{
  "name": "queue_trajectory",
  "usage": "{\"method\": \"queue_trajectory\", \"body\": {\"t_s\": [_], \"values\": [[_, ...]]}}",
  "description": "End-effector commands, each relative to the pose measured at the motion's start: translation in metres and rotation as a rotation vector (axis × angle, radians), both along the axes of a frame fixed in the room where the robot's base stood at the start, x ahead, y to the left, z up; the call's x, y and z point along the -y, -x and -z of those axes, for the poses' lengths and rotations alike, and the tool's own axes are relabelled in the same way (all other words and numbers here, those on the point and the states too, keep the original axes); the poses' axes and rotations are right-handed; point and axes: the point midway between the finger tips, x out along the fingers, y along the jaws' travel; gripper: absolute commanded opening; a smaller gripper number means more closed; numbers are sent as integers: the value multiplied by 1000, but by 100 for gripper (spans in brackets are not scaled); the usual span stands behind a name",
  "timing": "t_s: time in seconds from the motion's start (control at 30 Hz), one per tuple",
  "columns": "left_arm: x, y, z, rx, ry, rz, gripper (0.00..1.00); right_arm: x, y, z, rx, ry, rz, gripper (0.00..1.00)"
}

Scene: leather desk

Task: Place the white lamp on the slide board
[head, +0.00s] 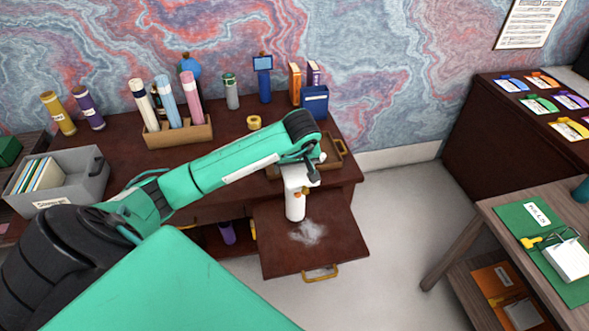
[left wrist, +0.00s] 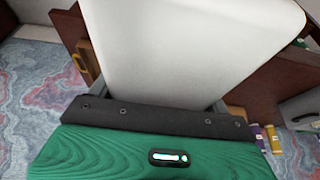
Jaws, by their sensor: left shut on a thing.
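The white lamp (head: 295,207) is upright below my left gripper (head: 298,187), which is shut on it. In the left wrist view the lamp (left wrist: 190,45) is a large pale shape filling the space between the jaws. The slide board (head: 277,250) is a dark reddish-brown panel pulled out from the desk, with a brass handle on its front edge. The lamp is over the board's middle; I cannot tell whether its base touches. A whitish patch (head: 308,233) shows on the board beside the lamp. My right gripper is not in view.
The desk (head: 235,127) behind holds a wooden holder (head: 180,134) with rolled tubes, a yellow tape roll (head: 254,122), a blue box (head: 314,101) and a grey bin (head: 78,180). A wooden tray (head: 333,147) sits behind my wrist. Grey floor is open right of the board.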

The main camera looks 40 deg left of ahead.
Motion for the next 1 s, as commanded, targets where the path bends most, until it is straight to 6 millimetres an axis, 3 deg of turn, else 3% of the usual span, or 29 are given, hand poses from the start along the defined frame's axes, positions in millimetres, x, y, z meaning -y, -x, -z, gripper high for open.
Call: {"method": "queue_trajectory", "body": {"t_s": [0.2,0.5,0.53,0.6,1.0], "values": [[0,0,24,-1,1,0,25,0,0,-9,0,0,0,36],[0,0,28,1,0,1,25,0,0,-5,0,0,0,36],[0,0,27,-1,0,2,85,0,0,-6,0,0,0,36],[0,0,27,-1,1,1,99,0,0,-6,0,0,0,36],[3,1,18,1,-1,2,100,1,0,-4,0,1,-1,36]]}}
